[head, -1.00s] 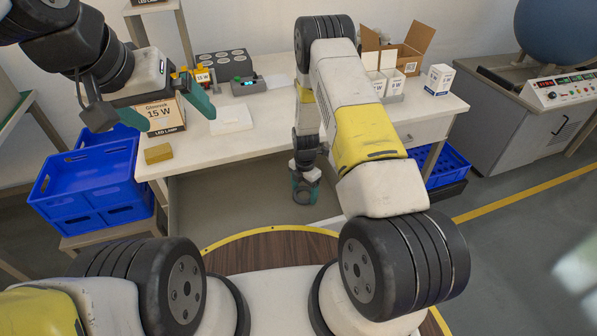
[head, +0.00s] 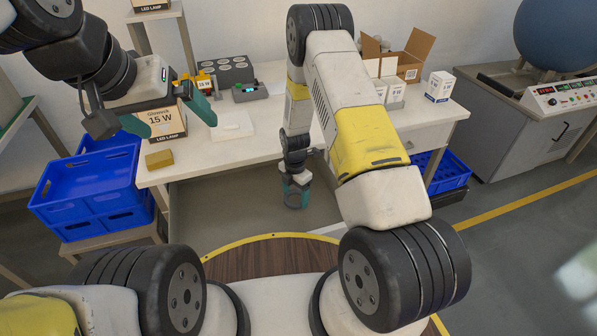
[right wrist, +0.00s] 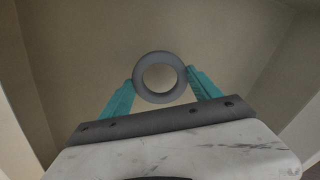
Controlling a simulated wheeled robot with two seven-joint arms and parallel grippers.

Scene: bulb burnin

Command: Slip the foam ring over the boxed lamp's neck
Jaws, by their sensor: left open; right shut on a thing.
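The foam ring is a grey ring (right wrist: 160,77) in the right wrist view, held between the teal fingertips of my right gripper (right wrist: 160,86). In the head view the right gripper (head: 296,186) points down in front of the table, below its top, with the ring (head: 296,201) at its tip. A lamp box (head: 167,128) marked 15 W stands at the left of the table. My left gripper (head: 169,116) is open, its teal fingers spread in front of or about the box; contact is unclear. I cannot make out the lamp's neck.
A yellow block (head: 159,159) and a white pad (head: 232,124) lie on the white table (head: 262,136). A grey holder with round wells (head: 226,69) and a small device (head: 250,91) stand behind. Blue crates (head: 88,188) are left. An open carton (head: 409,60) and small boxes are back right.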

